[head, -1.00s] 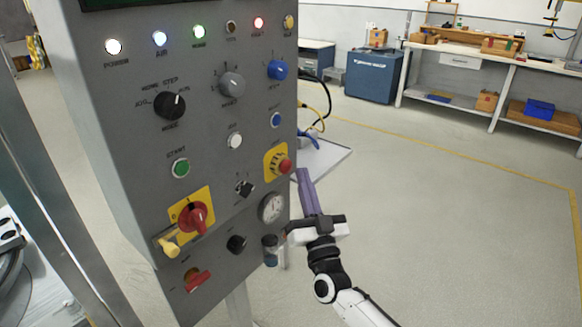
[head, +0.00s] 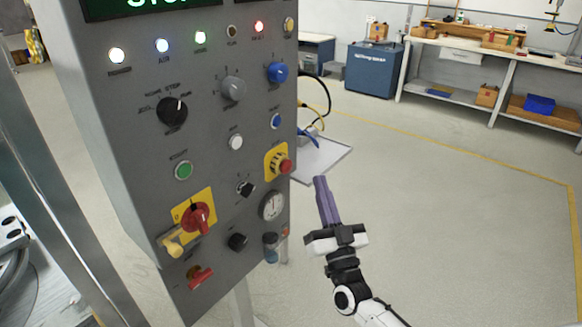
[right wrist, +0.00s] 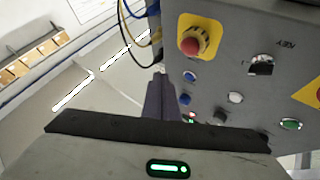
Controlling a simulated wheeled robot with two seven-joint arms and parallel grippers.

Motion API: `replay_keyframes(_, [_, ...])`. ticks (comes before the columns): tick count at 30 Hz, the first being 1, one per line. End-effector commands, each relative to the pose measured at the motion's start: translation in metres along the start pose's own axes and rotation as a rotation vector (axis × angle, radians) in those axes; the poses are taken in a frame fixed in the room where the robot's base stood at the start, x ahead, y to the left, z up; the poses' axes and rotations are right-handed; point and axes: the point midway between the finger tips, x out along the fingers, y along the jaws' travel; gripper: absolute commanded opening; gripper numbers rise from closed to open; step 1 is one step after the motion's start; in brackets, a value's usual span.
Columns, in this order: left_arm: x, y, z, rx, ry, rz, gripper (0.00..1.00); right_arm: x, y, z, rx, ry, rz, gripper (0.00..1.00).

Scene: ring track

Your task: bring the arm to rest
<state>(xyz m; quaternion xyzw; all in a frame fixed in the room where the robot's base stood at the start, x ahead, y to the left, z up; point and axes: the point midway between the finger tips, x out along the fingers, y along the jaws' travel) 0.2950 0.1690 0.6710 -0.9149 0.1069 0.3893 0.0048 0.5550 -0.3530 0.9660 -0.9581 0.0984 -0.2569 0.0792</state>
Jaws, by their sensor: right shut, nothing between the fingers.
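My right gripper (head: 323,192) is shut, its purple fingers together with nothing between them. In the head view it is in free air to the right of the grey control panel (head: 140,118), apart from it. The fingers also show in the right wrist view (right wrist: 161,98), pointing past the panel's edge. The red emergency button (head: 286,166) on its yellow plate is to the left of the fingertips in the head view; it also shows in the right wrist view (right wrist: 190,44). My left gripper is not in view.
The panel carries knobs, a red rotary switch (head: 195,218) with a yellow padlock (head: 172,247), and a gauge (head: 272,205). A pale tray (head: 325,158) with hoses is behind the fingers. The floor (head: 460,220) to the right is clear. A blue cabinet (head: 374,70) and workbench stand far back.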

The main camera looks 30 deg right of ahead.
Motion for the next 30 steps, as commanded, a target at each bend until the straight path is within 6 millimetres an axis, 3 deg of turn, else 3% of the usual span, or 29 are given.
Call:
replay_keyframes(11, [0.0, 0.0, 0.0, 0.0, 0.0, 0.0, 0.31, -0.001, -0.001, 0.002, -0.001, -0.006, -0.003, 0.0])
replay_keyframes(14, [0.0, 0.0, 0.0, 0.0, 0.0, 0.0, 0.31, -0.013, -0.01, 0.014, -0.002, -0.061, -0.033, 0.0])
replay_keyframes(16, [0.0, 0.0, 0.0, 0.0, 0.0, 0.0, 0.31, -0.033, -0.024, 0.032, -0.006, -0.147, -0.079, 0.0])
replay_keyframes(20, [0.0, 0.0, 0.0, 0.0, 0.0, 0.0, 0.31, -0.1, -0.058, 0.079, -0.02, -0.402, -0.194, 0.0])
replay_keyframes(24, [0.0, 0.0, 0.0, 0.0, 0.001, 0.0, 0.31, -0.196, -0.084, 0.121, -0.054, -0.713, -0.296, 0.0])
replay_keyframes(30, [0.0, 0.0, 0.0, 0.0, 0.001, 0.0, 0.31, -0.326, -0.091, 0.143, -0.126, -1.104, -0.356, 0.0])
